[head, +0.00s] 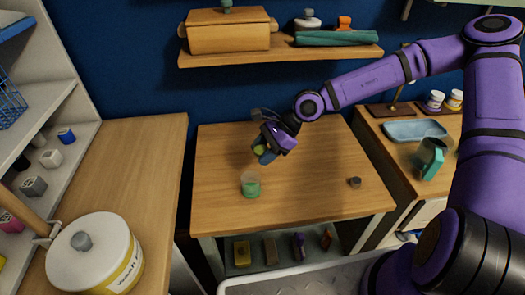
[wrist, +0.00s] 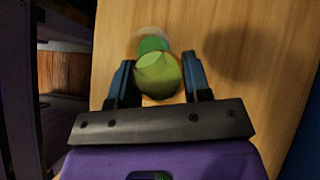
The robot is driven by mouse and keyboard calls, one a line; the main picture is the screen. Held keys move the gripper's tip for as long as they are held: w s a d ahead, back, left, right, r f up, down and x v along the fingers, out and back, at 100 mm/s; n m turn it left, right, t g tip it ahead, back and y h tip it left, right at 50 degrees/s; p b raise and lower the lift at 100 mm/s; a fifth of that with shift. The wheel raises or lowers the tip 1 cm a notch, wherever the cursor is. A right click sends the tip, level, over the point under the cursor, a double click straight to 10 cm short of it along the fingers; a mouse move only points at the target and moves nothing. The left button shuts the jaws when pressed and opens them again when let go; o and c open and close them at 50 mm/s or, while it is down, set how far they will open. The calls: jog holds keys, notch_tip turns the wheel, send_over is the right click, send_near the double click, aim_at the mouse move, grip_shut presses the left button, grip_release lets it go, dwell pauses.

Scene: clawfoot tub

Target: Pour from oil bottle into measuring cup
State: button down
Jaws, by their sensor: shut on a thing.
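My gripper (head: 262,152) is shut on the yellow-green oil bottle (head: 260,150), above the wooden table. In the wrist view the bottle (wrist: 158,78) sits between the two dark fingers (wrist: 158,84) and is seen nearly end-on; fingers hide part of it. The measuring cup (head: 251,186) stands upright on the table, below and slightly left of the bottle. It is clear at the top and green lower down. In the wrist view the cup (wrist: 152,43) shows just past the bottle, partly covered by it. I cannot make out a stream between them.
A small dark round piece (head: 355,182) lies on the table (head: 310,185) at the right. A white canister (head: 90,252) stands on the left counter. A shelf (head: 285,55) with a wooden box hangs behind. The table is mostly clear around the cup.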

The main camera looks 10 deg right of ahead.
jog(key=shift+n+t+h, duration=0.3)
jog(key=shift+t+h, duration=0.6)
jog(key=shift+h, duration=1)
jog(key=shift+f, duration=2)
jog(key=shift+w+d+r+t+h, duration=0.15)
jog(key=shift+r+t+h, duration=0.5)
jog(key=shift+h, duration=0.45)
jog(key=shift+d, duration=0.1)
jog(key=shift+f, duration=0.55)
jog(key=shift+d+n+t+h, duration=0.1)
jog(key=shift+n+t+h, duration=0.3)
jog(key=shift+h, duration=0.7)
